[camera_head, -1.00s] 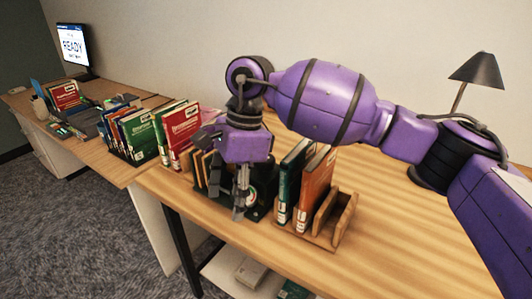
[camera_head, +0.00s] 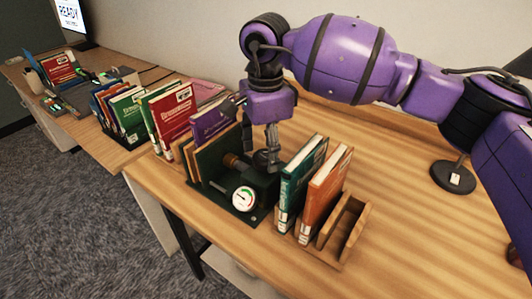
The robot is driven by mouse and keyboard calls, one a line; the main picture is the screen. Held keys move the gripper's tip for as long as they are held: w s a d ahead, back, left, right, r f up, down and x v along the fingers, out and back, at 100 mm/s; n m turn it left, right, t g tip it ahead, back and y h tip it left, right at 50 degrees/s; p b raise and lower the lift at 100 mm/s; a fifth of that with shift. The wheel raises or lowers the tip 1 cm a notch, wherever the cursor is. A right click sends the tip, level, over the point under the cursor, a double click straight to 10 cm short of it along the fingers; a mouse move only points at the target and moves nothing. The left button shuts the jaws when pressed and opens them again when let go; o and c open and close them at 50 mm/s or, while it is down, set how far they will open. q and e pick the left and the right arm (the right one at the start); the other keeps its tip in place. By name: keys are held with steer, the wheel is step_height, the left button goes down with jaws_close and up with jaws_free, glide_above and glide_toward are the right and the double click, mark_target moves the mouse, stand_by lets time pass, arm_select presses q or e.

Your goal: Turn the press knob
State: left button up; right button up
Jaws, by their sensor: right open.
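The press (camera_head: 262,183) is a dark green device on the wooden desk, between upright boards and books. I cannot tell whether a fingertip touches the press. My left gripper is out of view.
A green book (camera_head: 300,180) and an orange book (camera_head: 326,190) stand close right of the press in a wooden rack (camera_head: 342,232). A purple book (camera_head: 210,122) and a red book (camera_head: 172,112) stand at left. A lamp base (camera_head: 452,177) is at right; the desk between is clear.

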steer(key=shift+f, duration=0.9)
steer(key=shift+w, duration=0.1)
steer(key=c, duration=1.1)
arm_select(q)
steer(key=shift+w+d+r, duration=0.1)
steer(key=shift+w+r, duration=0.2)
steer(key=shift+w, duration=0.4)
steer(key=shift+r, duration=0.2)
arm_select(e)
steer(key=shift+m, duration=0.3)
